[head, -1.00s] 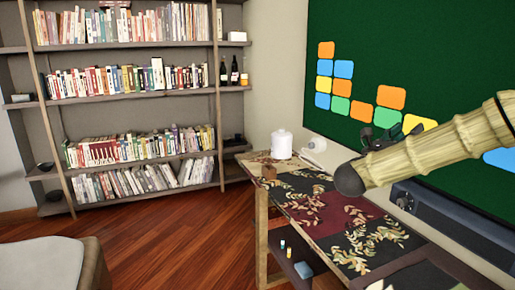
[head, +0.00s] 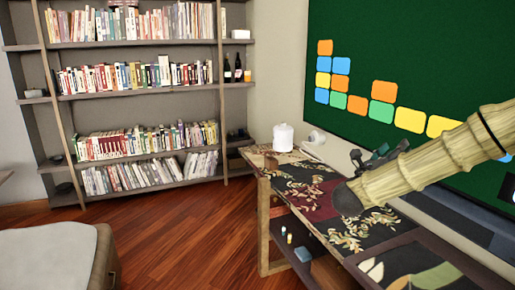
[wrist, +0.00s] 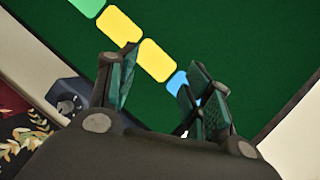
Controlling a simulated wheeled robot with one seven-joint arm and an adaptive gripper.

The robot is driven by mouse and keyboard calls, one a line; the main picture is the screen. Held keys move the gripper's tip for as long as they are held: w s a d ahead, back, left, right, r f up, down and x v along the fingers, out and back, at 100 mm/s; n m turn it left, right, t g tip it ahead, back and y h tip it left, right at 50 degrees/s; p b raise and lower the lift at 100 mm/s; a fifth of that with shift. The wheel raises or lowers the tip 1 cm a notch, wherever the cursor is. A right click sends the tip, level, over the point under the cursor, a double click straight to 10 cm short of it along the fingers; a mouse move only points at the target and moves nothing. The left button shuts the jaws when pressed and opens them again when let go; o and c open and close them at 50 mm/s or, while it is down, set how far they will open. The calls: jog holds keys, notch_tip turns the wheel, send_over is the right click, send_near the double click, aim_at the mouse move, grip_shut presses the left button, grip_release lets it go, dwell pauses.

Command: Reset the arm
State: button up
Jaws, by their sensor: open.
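My arm reaches in from the right edge of the head view, over the side table (head: 264,230) with its dark floral cloth. My gripper (head: 375,160) shows small and dark behind the end of the arm, partly hidden by it. In the wrist view my gripper (wrist: 158,95) has its two fingers spread apart with nothing between them. Behind the fingers is the green board (wrist: 235,40) with coloured squares.
A white canister (head: 283,138) stands at the table's far end. A bookshelf (head: 150,95) full of books covers the back wall. A pale cushioned seat (head: 45,255) is at lower left. The wooden floor (head: 185,225) between is clear. A dark device (wrist: 68,95) lies below the board.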

jog(key=a+f+n+t+y, duration=0.1)
jog(key=a+f+n+y, duration=0.35)
jog(key=f+n, duration=0.55)
jog(key=a+f+n+t+y, duration=0.2)
jog(key=a+f+n+y, duration=0.3)
jog(key=f, duration=0.9)
jog(key=s+a+f+n+g+y, duration=0.25)
jog(key=s+f+n, duration=0.25)
jog(key=f, duration=0.4)
jog(key=s+a+f+n+g+y, duration=0.25)
jog(key=s+f+n, duration=0.25)
jog(key=f, duration=0.5)
jog(key=s+a+f+n+g+y, duration=0.3)
jog(key=s+f+n+g, duration=0.35)
jog(key=s+f, duration=0.9)
jog(key=s+d+f+n+g, duration=0.1)
jog(key=s+f+n+g, duration=0.2)
jog(key=s, duration=0.9)
jog(key=s+f+n+g, duration=0.2)
jog(key=s+n, duration=0.4)
jog(key=s, duration=0.7)
notch_tip(320, 180, down, 28)
jog(key=w+r+b, duration=0.1)
jog(key=b, duration=2.7)
notch_tip(320, 180, up, 38)
jog(key=p, duration=3.9)
